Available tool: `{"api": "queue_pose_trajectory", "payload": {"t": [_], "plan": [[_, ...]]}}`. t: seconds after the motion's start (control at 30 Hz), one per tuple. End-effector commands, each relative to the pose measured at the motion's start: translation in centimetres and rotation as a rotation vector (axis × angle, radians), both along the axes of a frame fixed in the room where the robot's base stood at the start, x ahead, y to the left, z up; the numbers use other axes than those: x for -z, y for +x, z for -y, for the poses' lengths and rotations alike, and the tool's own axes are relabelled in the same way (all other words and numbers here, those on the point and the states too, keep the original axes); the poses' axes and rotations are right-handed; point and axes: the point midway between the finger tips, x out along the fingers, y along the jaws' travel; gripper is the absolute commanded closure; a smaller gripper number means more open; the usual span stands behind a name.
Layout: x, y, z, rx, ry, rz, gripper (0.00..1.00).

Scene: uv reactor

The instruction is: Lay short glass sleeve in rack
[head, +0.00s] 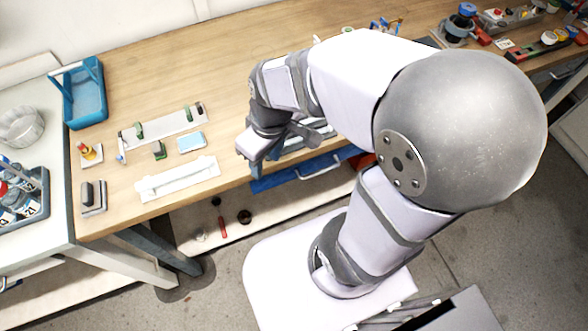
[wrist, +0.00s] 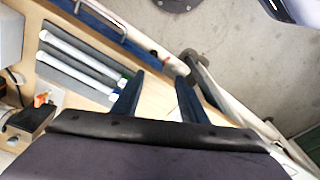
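My gripper (head: 272,143) is over the front edge of the bench. In the wrist view its two dark fingers (wrist: 161,85) stand apart with nothing between them. A grey tray (wrist: 62,66) with two white tube-like sleeves, an upper one (wrist: 78,50) and a lower one (wrist: 72,76), lies beside the fingers to the left. In the head view my gripper and arm largely hide this tray. A long white holder (head: 178,180), perhaps the rack, lies near the bench's front edge, left of my gripper. I cannot tell whether a clear sleeve lies in it.
A plate with green clips (head: 165,125), a light-blue pad (head: 191,142) and a dark block on a small plate (head: 93,196) lie on the bench (head: 225,85). A blue carrier (head: 86,95) stands at the left. A blue drawer (head: 300,174) is below the front edge.

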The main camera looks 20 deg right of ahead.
Motion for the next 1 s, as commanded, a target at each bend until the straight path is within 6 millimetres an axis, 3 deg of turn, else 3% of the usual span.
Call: {"api": "queue_pose_trajectory", "payload": {"t": [0.1,0.3,1.0], "plan": [[1.4,-1.9,2.7,0.228,-0.030,-0.063,0.61],[2.4,-3.7,4.8,0.442,-0.062,-0.110,0.61],[2.6,-4.1,5.1,0.481,-0.068,-0.117,0.61]]}}
